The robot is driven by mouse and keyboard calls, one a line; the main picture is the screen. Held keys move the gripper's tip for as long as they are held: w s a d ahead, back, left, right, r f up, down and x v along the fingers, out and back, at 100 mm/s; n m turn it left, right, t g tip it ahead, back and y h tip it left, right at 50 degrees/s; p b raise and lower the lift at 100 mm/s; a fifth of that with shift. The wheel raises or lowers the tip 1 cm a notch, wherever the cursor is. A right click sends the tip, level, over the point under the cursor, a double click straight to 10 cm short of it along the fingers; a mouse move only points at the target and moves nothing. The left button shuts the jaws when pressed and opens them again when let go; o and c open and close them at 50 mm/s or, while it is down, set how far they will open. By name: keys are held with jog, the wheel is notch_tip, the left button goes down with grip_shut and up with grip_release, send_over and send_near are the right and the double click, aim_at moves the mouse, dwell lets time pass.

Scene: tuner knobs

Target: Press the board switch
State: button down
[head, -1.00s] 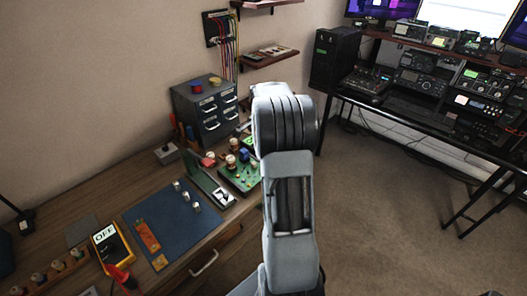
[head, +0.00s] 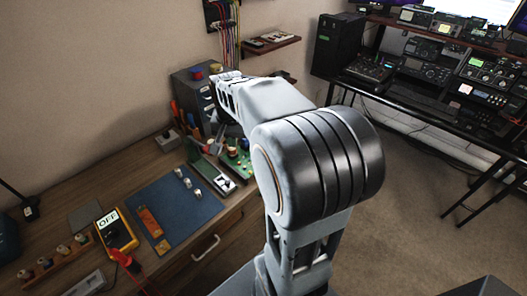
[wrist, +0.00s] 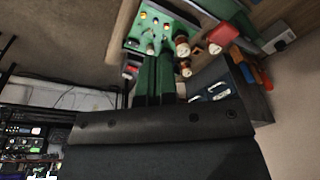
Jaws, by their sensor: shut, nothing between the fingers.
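A green circuit board (head: 240,170) lies on the wooden desk, partly hidden behind my arm. In the wrist view the board (wrist: 132,40) is at the top, with small lit lamps and several knobs on it. I cannot tell for sure which part on it is the switch; a small silver part (wrist: 150,48) stands near its edge. In the head view my gripper (head: 216,134) is small, over the back of the desk by the board.
A grey drawer cabinet (head: 190,88) stands behind the board, with screwdrivers beside it. A red-capped part (wrist: 222,37) and a small grey box (wrist: 278,40) are near the board. A blue mat (head: 165,212) and yellow meter (head: 116,230) lie to the left.

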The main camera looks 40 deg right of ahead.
jog(key=s+a+f+n+t, duration=0.1)
jog(key=s+a+n+t, duration=0.1)
jog(key=s+a+n, duration=0.7)
jog(key=shift+s+a+y, duration=0.3)
jog(key=shift+s+a, duration=0.65)
jog(key=shift+a, duration=0.2)
jog(key=shift+d+f, duration=0.1)
